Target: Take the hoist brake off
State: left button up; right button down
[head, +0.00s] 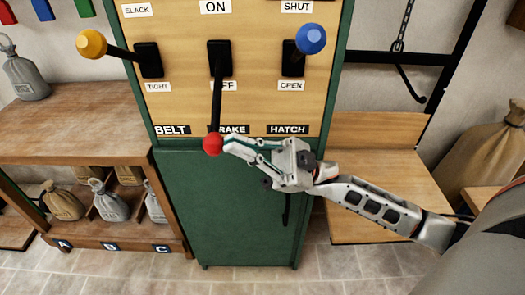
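The brake lever (216,100) is the middle one of three on the panel. It hangs down from its black mount across the OFF label (230,86), with its red knob (213,143) at the bottom, by the BRAKE label (236,130). The ON label (215,7) is above the mount. My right gripper (229,145) comes in from the right, its fingertips at the right side of the red knob. Whether the fingers are closed on the knob I cannot tell. My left gripper is not in view.
The belt lever with a yellow knob (91,43) and the hatch lever with a blue knob (311,38) flank the brake lever. The panel is on a green cabinet (215,215). A wooden shelf with sacks (80,130) stands left; a chain with a hook (408,85) hangs right.

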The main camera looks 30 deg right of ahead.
jog(key=v, duration=1)
jog(key=shift+d+f, duration=0.15)
jog(key=shift+d, duration=0.1)
